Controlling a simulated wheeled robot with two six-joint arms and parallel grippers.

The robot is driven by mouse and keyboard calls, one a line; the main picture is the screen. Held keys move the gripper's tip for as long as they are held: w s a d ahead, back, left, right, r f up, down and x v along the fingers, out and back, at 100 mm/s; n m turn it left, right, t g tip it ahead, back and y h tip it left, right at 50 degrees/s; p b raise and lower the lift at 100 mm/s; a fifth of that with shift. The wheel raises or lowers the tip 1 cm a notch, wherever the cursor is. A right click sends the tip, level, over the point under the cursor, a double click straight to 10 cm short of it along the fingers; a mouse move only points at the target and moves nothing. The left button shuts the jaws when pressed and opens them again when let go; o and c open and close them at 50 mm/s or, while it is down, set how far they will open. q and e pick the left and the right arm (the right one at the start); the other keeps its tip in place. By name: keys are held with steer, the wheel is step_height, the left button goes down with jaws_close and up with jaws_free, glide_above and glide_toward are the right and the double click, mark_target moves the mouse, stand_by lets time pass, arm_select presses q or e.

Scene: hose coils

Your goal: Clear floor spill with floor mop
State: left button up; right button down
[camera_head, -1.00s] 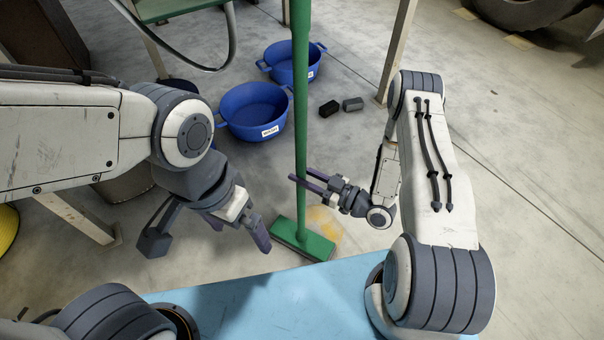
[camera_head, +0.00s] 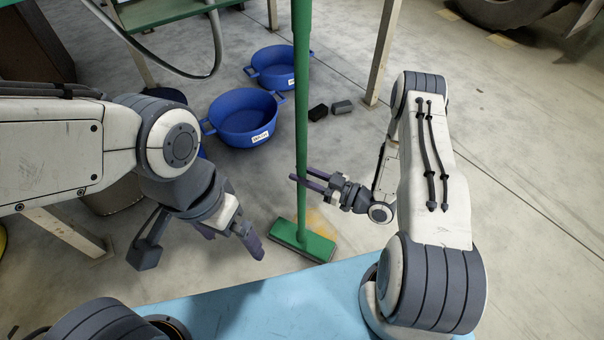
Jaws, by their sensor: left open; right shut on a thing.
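The green floor mop (camera_head: 302,110) stands nearly upright, with its flat green head (camera_head: 303,243) on the concrete floor. My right gripper (camera_head: 306,180) is shut on the mop handle, low down above the head. The yellowish floor spill (camera_head: 319,222) shows just behind and to the right of the mop head, which partly hides it. My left gripper (camera_head: 232,236) is open and empty, to the left of the mop and apart from it.
Two blue tubs (camera_head: 242,117) (camera_head: 280,68) stand behind, left of the handle. A metal post (camera_head: 383,50) stands at the back. A light blue surface (camera_head: 270,305) is in front. Floor at right is clear.

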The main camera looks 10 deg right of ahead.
steer(key=shift+w+d, duration=0.15)
steer(key=shift+d, duration=0.15)
stand_by(0.6)
steer(key=shift+d, duration=0.15)
steer(key=shift+w+d, duration=0.25)
steer(key=shift+d, duration=0.25)
stand_by(0.8)
steer(key=shift+w+d, duration=0.3)
steer(key=shift+d, duration=0.45)
steer(key=shift+w+d, duration=0.1)
steer(key=shift+d, duration=0.2)
stand_by(0.5)
steer(key=shift+a+r, duration=0.1)
steer(key=shift+a, duration=0.05)
steer(key=shift+s+a+p, duration=0.2)
steer(key=shift+s+a, duration=0.1)
steer(key=shift+a, duration=0.45)
steer(key=shift+s+a+p, duration=0.15)
steer(key=shift+s+a, duration=0.15)
steer(key=shift+a, duration=0.55)
